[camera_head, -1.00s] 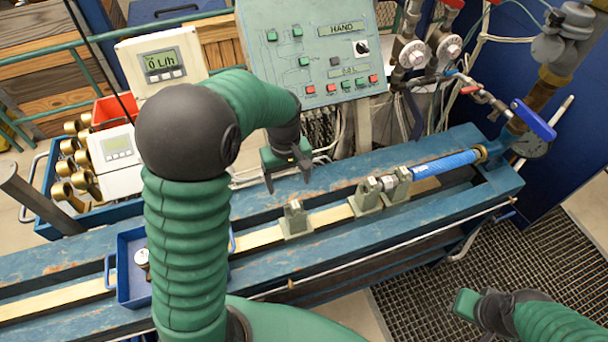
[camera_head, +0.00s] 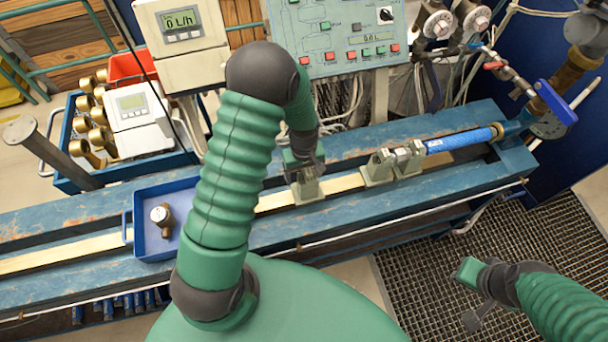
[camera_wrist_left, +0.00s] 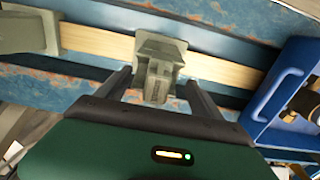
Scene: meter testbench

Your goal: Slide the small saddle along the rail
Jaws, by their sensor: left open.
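The small grey-green saddle (camera_head: 308,190) sits on the pale rail (camera_head: 343,184) that runs along the blue bench. In the left wrist view the saddle (camera_wrist_left: 158,68) stands between and slightly beyond the two dark fingertips. My left gripper (camera_head: 304,178) is over the saddle from the back side, with its fingers open on either side; they appear apart from it. The arm and gripper partly cover the saddle's top in the head view. My right gripper (camera_head: 476,298) hangs at the lower right over the floor grating, far from the rail; its fingers are unclear.
Two more saddles (camera_head: 378,168) (camera_head: 409,158) stand right of the small one, beside a blue pipe (camera_head: 460,140). A blue tray (camera_head: 183,190) with a brass fitting (camera_head: 163,217) lies left. A control panel (camera_head: 335,62) and meter display (camera_head: 182,28) stand behind.

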